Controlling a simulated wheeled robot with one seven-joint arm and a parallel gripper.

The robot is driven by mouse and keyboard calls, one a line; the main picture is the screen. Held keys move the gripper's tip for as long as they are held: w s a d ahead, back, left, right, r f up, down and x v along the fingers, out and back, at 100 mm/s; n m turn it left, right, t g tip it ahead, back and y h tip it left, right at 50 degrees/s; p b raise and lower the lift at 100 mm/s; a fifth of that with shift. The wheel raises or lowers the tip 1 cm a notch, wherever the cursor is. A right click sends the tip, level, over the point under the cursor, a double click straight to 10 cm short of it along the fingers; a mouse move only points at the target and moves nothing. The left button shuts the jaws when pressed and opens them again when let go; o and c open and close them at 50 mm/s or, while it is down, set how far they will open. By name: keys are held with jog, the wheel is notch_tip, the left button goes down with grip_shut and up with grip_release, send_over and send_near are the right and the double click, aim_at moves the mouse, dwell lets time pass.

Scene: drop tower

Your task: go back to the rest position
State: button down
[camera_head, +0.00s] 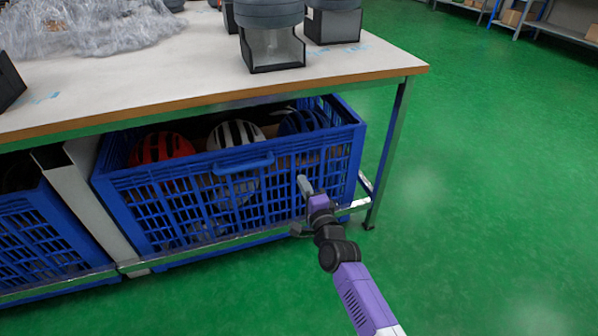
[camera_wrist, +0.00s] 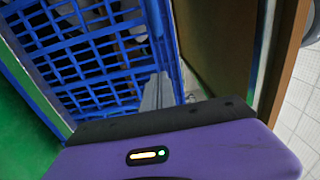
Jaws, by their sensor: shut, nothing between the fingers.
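My gripper (camera_head: 305,185) is shut and empty, in front of the right part of the blue crate's (camera_head: 180,171) lattice wall in the head view. Whether it touches the wall cannot be told. In the wrist view, the closed grey fingers (camera_wrist: 157,90) point toward the blue crate (camera_wrist: 150,20), whose bars fill the upper left. My purple arm reaches up from the bottom right of the head view.
The crate holds red, white and blue helmets (camera_head: 236,134) under a workbench (camera_head: 150,80). The bench's metal leg (camera_head: 387,155) stands close right of my gripper. Dark-based units (camera_head: 273,50) stand on top. Green floor at right is clear.

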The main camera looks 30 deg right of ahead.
jog(key=shift+s+a, duration=0.15)
jog(key=shift+s, duration=0.5)
jog(key=s+a+r+n+g+y, duration=0.1)
jog(key=s+a+r+n+y, duration=0.15)
jog(key=s+a+n, duration=0.9)
jog(key=s+d+r+n+g+y+p, duration=0.1)
jog(key=s+r+n, duration=0.25)
jog(key=s, duration=1.65)
jog(key=s+a+r+n+g+y, duration=0.1)
jog(key=s+a+r+n, duration=0.35)
jog(key=s, duration=1.15)
notch_tip(320, 180, up, 29)
jog(key=a+n+p, duration=0.1)
jog(key=p, duration=2.9)
jog(key=shift+w+a, duration=0.2)
